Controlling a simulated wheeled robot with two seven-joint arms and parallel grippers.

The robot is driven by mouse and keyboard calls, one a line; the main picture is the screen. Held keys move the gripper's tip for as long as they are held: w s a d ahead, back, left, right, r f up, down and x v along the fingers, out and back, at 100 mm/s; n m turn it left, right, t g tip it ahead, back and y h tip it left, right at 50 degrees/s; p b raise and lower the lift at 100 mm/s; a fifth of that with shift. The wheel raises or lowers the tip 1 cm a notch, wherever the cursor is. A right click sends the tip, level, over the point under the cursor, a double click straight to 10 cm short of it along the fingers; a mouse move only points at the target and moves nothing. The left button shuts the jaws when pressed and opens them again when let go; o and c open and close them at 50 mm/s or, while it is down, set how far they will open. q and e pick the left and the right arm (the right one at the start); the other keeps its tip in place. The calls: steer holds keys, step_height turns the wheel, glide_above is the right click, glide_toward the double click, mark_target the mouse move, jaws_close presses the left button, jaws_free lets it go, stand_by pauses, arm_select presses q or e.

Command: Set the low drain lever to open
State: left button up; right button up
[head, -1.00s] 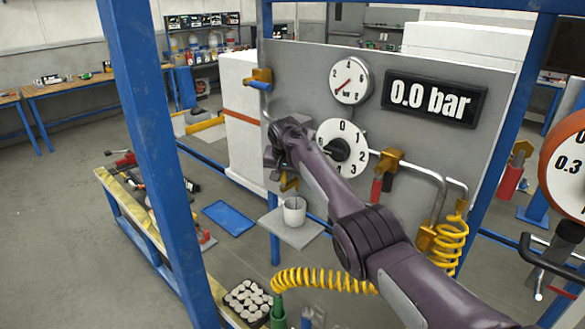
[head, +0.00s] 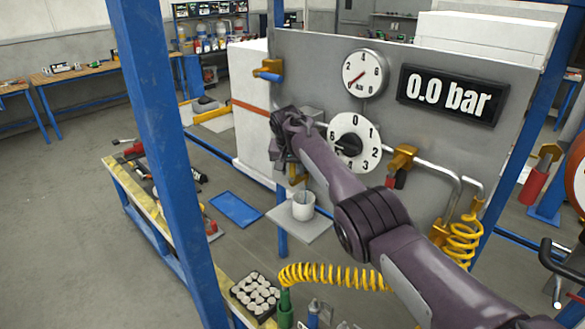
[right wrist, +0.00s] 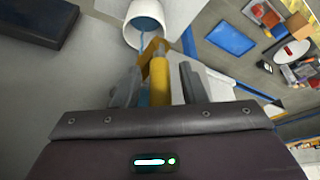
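The low drain is a yellow fitting (head: 297,180) at the lower left of the grey panel, above a white cup (head: 303,206). My right gripper (head: 283,158) is at this drain and hides most of it in the head view. In the right wrist view the yellow drain part (right wrist: 159,80) stands between the two fingers of my right gripper (right wrist: 158,88), with a narrow blue strip beside it that may be the lever. The fingers look apart, with a gap on the right side. The lever's position is hard to tell. My left gripper is not in view.
A blue-handled valve (head: 268,72) is higher on the panel. A numbered dial (head: 368,145) is right beside my right arm. A blue post (head: 165,150) rises on the left. The display (head: 452,92) reads 0.0 bar.

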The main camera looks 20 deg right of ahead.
steer(key=shift+r, duration=0.2)
steer(key=shift+v, duration=0.9)
steer(key=b+v, duration=0.2)
steer(key=v, duration=0.3)
steer(key=shift+a+r+b, duration=0.15)
steer(key=shift+r+b, duration=0.2)
steer(key=shift+f, duration=0.1)
